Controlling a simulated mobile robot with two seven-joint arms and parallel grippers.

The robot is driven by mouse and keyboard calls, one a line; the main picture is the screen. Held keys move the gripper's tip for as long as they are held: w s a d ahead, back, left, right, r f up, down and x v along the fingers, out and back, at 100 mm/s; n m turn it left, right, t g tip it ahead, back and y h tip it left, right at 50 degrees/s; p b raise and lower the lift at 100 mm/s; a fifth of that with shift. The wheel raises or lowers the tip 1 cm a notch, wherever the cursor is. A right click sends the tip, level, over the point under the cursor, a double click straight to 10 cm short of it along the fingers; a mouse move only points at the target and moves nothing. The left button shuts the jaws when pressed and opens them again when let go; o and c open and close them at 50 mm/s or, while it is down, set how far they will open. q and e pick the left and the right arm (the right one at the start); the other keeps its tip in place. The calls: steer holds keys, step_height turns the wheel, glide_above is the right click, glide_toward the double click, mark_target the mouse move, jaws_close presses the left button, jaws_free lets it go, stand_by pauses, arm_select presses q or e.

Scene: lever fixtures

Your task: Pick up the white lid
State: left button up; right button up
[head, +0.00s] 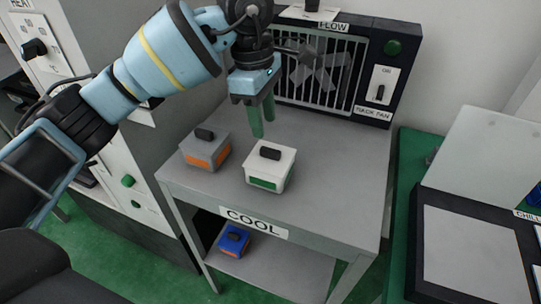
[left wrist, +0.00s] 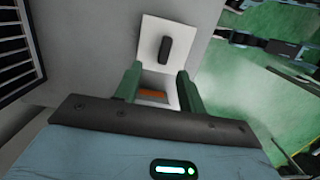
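The white lid (head: 270,154), with a black handle on top, sits on a small white box with a green front on the grey table. In the left wrist view a white lid (left wrist: 150,42) with a dark upright handle lies beyond the fingertips. My left gripper (head: 263,118) has green fingers and hangs above and behind the white box, apart from the lid. In the left wrist view its fingers (left wrist: 160,82) are spread with nothing held; an orange strip shows between them. My right gripper is not in view.
A grey box (head: 205,150) with an orange front and black handle stands left of the white box. A blue box (head: 233,241) is on the lower shelf. A rack fan (head: 320,70) stands at the table's back. The table's right side is clear.

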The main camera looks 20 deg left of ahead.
mark_target(270, 149)
arm_select(q)
steer(key=shift+s+d+f, duration=0.1)
steer(key=shift+d+f, duration=0.15)
steer(key=shift+f, duration=0.8)
steer(key=shift+s+d+f, duration=0.15)
steer(key=shift+d+f, duration=0.1)
steer(key=shift+f, duration=0.8)
steer(key=shift+s+d+f, duration=0.1)
steer(key=shift+d+f, duration=0.15)
steer(key=shift+f, duration=0.8)
jaws_close()
